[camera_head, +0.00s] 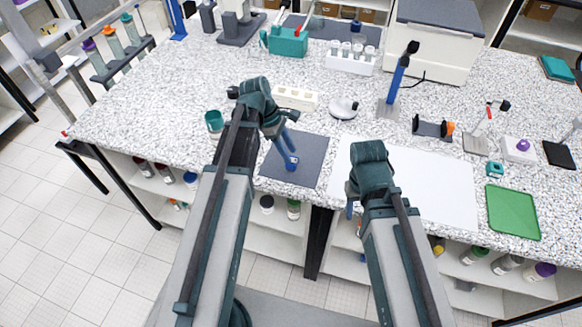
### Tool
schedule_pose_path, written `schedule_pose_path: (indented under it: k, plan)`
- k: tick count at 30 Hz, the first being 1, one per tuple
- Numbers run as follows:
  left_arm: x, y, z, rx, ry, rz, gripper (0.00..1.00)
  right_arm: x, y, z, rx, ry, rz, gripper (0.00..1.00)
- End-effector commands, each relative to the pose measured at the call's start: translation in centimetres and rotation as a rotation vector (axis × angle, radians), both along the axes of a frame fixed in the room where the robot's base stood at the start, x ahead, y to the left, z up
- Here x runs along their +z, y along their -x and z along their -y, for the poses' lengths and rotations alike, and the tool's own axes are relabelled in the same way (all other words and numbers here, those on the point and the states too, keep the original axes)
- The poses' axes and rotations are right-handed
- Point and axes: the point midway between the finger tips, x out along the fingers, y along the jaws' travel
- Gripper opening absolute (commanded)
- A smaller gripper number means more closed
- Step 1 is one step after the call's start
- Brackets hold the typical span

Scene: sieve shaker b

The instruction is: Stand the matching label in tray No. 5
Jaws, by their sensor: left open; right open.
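My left gripper (289,158) is open, with its blue fingers over the dark grey mat (310,160) at the front of the bench. Nothing shows between its fingers. My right gripper (350,208) is at the left edge of the white sheet (430,185). It is open, mostly hidden behind its own wrist. A flat green tray (512,212) lies at the right front of the bench, and it looks empty. No number can be read on it or on anything else. I cannot pick out a label for certain at this size.
A teal cup (214,121) stands left of my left arm. Behind are a white block with holes (295,98), a white rack of jars (352,58) and a blue upright stand (397,80). Small devices crowd the right side. The white sheet is largely clear.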

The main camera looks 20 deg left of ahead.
Motion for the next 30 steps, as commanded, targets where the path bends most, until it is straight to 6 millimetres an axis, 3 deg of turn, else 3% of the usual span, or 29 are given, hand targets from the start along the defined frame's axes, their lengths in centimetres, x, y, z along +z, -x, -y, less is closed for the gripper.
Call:
schedule_pose_path:
  k: [1, 4, 13, 14, 21, 30]
  plan:
    - [-1.3, 0.0, 0.3, -0.001, 0.000, 0.000, 0.41, -1.3, 0.0, 0.0, 0.000, 0.000, 0.000, 0.50]
    - [-2.3, 0.1, 0.8, -0.001, 0.000, -0.001, 0.41, -2.3, 0.0, 0.0, 0.000, 0.000, 0.000, 0.50]
    - [-2.5, 0.0, 1.0, -0.001, 0.000, 0.000, 0.41, -2.5, 0.0, 0.0, 0.000, 0.000, 0.000, 0.50]
    - [-2.5, 0.0, 1.0, -0.001, 0.000, 0.000, 0.39, -2.5, 0.0, 0.0, 0.000, 0.000, 0.000, 0.50]
    - [-2.5, 0.0, 1.0, 0.000, 0.000, 0.000, 0.00, -2.5, 0.0, 0.0, 0.000, 0.000, 0.000, 0.50]
    - [-2.5, 0.0, 1.0, 0.000, 0.000, 0.000, 0.00, -2.5, 0.0, 0.0, 0.000, 0.000, 0.000, 0.50]
